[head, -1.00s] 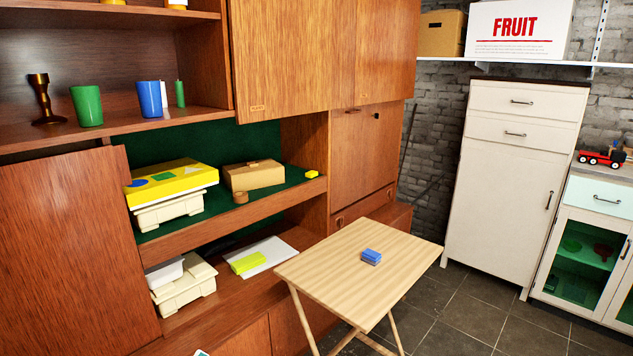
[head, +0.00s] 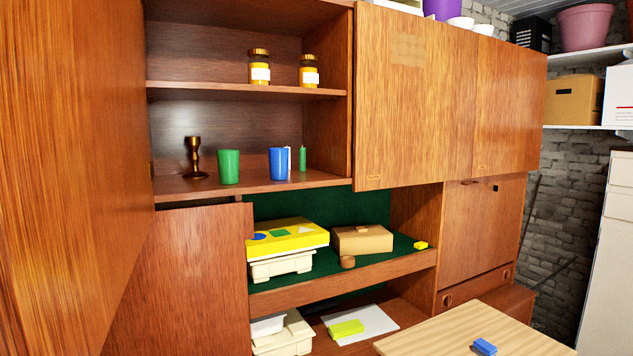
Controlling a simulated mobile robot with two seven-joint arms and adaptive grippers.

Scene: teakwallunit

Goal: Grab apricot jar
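Two small jars with orange-yellow contents, white labels and brown lids stand upright on the upper shelf of the open wall cabinet in the head view. The left jar (head: 260,68) is near the shelf's middle. The right jar (head: 309,71) is nearer the cabinet's right side wall. The labels are too small to read, so I cannot tell which one is apricot. Neither of my grippers is in view.
The shelf below holds a brass candlestick (head: 194,158), a green cup (head: 228,167), a blue cup (head: 279,163) and a green candle (head: 302,158). An open cabinet door (head: 70,150) fills the left side. A folding table (head: 450,335) stands at the lower right.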

